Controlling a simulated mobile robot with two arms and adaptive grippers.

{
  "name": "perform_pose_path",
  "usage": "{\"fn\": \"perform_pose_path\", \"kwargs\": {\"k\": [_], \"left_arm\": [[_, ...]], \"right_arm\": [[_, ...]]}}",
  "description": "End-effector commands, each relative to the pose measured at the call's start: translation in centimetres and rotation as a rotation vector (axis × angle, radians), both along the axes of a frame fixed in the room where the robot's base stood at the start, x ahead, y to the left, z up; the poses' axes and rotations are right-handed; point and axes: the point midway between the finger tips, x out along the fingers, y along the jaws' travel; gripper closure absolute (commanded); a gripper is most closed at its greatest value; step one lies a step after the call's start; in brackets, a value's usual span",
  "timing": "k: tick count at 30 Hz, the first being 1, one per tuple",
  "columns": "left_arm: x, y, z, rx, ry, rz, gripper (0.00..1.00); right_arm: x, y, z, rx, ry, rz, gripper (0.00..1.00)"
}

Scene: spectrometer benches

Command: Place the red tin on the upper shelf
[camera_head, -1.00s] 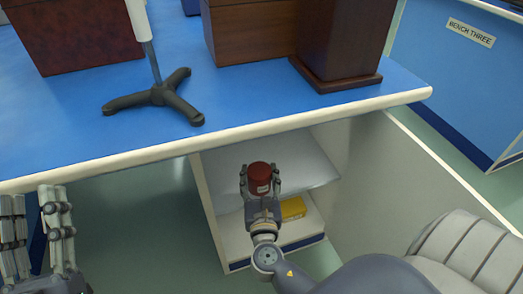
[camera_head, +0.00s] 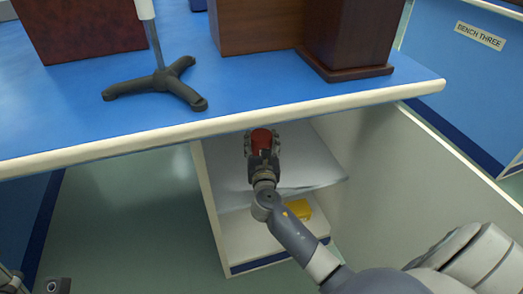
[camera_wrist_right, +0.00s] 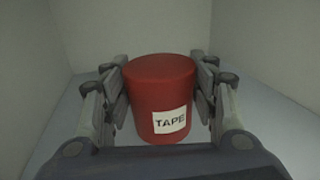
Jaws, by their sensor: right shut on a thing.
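The red tin (camera_head: 262,138) is between the fingers of my right gripper (camera_head: 262,142), which is shut on it. In the right wrist view the tin (camera_wrist_right: 162,98) is upright, with a white label reading TAPE, and a finger lies along each side. The gripper and tin are inside the open cabinet under the bench, over the upper shelf (camera_head: 312,172). I cannot tell whether the tin's base touches the shelf. My left gripper (camera_head: 35,286) shows only partly at the bottom left corner, and its fingers are not clear.
The bench top (camera_head: 240,100) overhangs the cabinet just above my gripper. A yellow box (camera_head: 301,208) sits on the lower shelf (camera_head: 240,240). A cabinet side wall (camera_head: 390,150) stands to the right. In the wrist view, pale walls surround the tin with free shelf around it.

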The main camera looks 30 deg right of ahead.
Motion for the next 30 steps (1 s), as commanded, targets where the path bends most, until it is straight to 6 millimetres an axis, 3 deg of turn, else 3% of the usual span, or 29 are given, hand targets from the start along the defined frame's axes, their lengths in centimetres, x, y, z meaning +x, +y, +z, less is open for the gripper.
{"fn": "perform_pose_path", "kwargs": {"k": [1, 5, 17, 18, 20, 30], "left_arm": [[0.0, 0.0, -1.0, 0.0, 0.001, 0.0, 0.6], [0.1, -0.1, -2.0, 0.002, -0.007, 0.0, 0.6], [0.2, -0.1, -1.8, 0.004, -0.009, 0.0, 0.6], [0.3, -0.1, -1.8, 0.004, -0.01, 0.0, 0.6], [0.3, -0.1, -1.7, 0.005, -0.008, 0.0, 0.6], [0.2, -0.1, -1.5, 0.004, -0.015, 0.001, 0.6]], "right_arm": [[0.0, 0.0, -1.2, 0.001, 0.002, 0.0, 0.73], [0.0, 0.0, -2.8, 0.0, 0.001, -0.001, 0.73], [-0.1, 0.0, -3.1, 0.0, 0.001, 0.0, 0.73], [-0.1, 0.0, -3.1, 0.001, 0.002, 0.0, 0.42], [-0.1, 0.0, -3.1, 0.001, 0.002, 0.0, 0.28], [-0.1, 0.0, -3.0, 0.001, 0.002, 0.0, 0.26]]}}
